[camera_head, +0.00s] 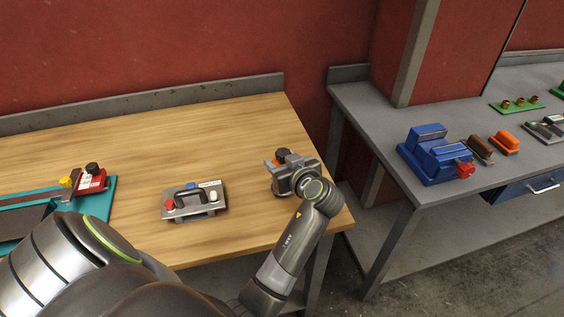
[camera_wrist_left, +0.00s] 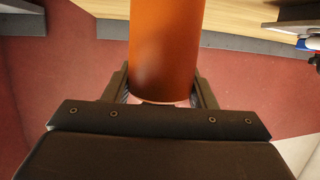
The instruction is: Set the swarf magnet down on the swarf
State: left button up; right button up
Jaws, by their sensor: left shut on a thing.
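My left gripper (camera_head: 279,168) is over the right end of the wooden bench, seen from behind. In the left wrist view my left gripper (camera_wrist_left: 162,92) is shut on an orange cylinder (camera_wrist_left: 166,45), which appears to be the swarf magnet. In the head view the gripper hides most of what it holds; a dark round top (camera_head: 282,154) shows just beyond the fingers. I cannot make out the swarf in either view. I cannot tell how high the held thing is above the bench. My right gripper is not in view.
A teal machine bed (camera_head: 98,205) is at the left. A grey bench (camera_head: 380,115) at the right holds a blue vise (camera_head: 432,158) and blocks.

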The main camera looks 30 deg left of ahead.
pick_arm(q)
jog(key=shift+f, duration=0.3)
jog(key=shift+f, duration=0.2)
jog(key=o, duration=1)
jog(key=shift+o, duration=0.2)
jog(key=shift+r, duration=0.1)
